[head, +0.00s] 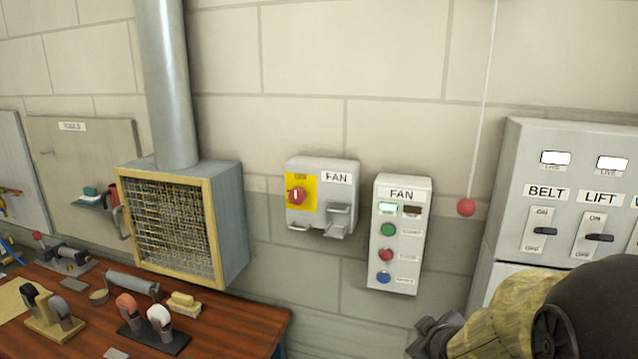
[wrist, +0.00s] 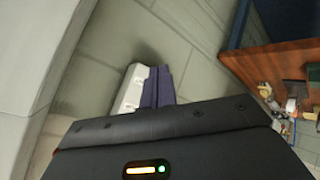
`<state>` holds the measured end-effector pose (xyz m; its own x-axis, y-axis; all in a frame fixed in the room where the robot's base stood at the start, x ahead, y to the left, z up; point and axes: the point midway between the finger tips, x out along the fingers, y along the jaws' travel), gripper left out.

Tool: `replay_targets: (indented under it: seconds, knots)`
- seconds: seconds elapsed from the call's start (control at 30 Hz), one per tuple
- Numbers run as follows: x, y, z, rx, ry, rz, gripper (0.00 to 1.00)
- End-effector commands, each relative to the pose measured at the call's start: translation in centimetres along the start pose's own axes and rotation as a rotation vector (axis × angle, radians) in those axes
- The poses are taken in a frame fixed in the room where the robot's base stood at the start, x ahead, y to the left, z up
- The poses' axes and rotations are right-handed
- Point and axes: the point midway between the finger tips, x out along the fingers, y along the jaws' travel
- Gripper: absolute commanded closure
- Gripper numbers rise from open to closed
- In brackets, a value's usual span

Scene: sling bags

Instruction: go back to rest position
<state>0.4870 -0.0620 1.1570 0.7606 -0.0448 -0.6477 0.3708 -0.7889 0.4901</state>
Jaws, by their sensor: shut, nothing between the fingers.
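My arm enters the head view at the lower right, with a dark round joint and a yellowish section. My gripper (head: 428,338) is at its end, small and dark grey, below and right of the fan button box (head: 400,235). In the wrist view my gripper (wrist: 160,84) shows as two dark fingers close together, shut and empty. A pale box (wrist: 130,88) appears beside or behind them, probably the fan button box. The gap between fingers and box is hard to judge.
A fan switch (head: 321,195) with a red knob is on the wall. A red ball (head: 466,207) hangs on a cord. The grey BELT and LIFT cabinet (head: 520,150) stands right, behind my arm. A wooden bench (head: 235,325) with tools and a caged fan duct (head: 228,225) are left.

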Motion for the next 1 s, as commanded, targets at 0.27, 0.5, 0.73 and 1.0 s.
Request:
replay_targets:
  seconds: [0.27,0.5,0.73,1.0]
  knots:
    - [-3.7,-8.9,5.4,0.437,-0.391,-0.18,1.0]
    - [-6.6,-13.3,7.4,0.622,-0.592,-0.25,1.0]
    - [-6.7,-13.4,7.5,0.627,-0.598,-0.252,1.0]
    - [-6.7,-13.3,7.5,0.625,-0.597,-0.251,1.0]
